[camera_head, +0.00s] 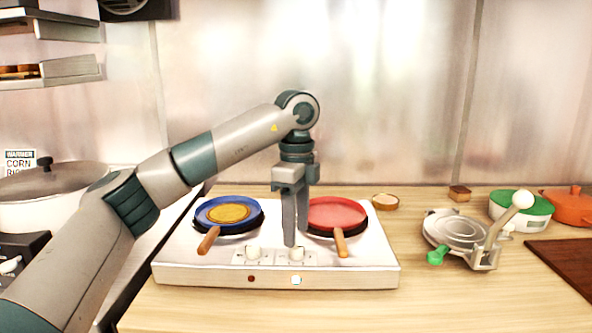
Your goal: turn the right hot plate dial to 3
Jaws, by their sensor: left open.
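The white hot plate (180,262) stands on the wooden counter with two dials on its front. The right dial (297,254) is a small white knob; its setting is too small to read. The left dial (253,252) is a similar white knob. My left gripper (295,238) points down just above and behind the right dial, with its jaws open. One finger overlaps the dial's upper left edge in the picture; I cannot tell whether it touches. My right gripper is not in view.
A blue pan (203,216) with a yellow disc sits on the left burner, a red pan (337,212) on the right burner; both handles point forward. A metal press (455,228) stands to the right. A large pot (50,180) is at the left.

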